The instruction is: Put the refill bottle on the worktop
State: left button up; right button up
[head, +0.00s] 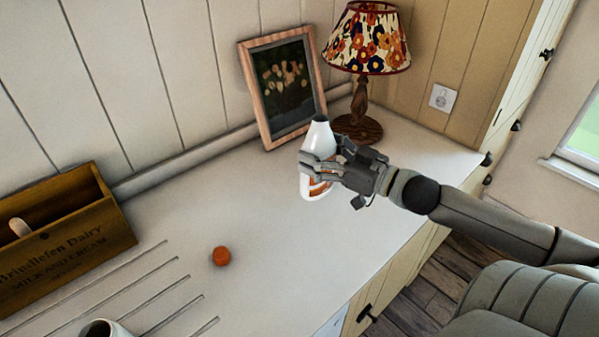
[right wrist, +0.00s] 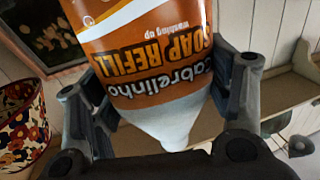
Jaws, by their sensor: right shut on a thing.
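The refill bottle (head: 318,138) is white with an orange label and a dark tip at its top. In the head view it stands roughly upright over the white worktop (head: 270,235), in front of the picture frame and lamp. My right gripper (head: 324,173) is shut around the bottle's body, and its fingers hide part of the label. I cannot tell whether the bottle's base touches the worktop. In the right wrist view the bottle (right wrist: 150,50) sits between the fingers, its soap refill label upside down. My left gripper is not in view.
A framed picture (head: 283,88) and a lamp with a floral shade (head: 367,40) stand behind the bottle. A wooden crate (head: 65,245) is at the left. A small orange round thing (head: 221,256) lies near grooves. A white vessel (head: 104,329) shows at the bottom edge.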

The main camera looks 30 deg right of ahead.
jog(key=w, duration=0.1)
jog(key=w+f, duration=0.1)
jog(key=shift+w+d+f, duration=0.1)
jog(key=shift+w+f, duration=0.15)
jog(key=shift+w, duration=0.1)
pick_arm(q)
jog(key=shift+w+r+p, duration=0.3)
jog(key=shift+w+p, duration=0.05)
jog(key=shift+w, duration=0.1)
pick_arm(e)
jog(key=w+f, duration=0.4)
jog(key=f, duration=0.4)
jog(key=shift+w+f, duration=0.2)
jog(key=shift+f, duration=0.1)
jog(key=o, duration=1.2)
jog(key=shift+o, duration=0.2)
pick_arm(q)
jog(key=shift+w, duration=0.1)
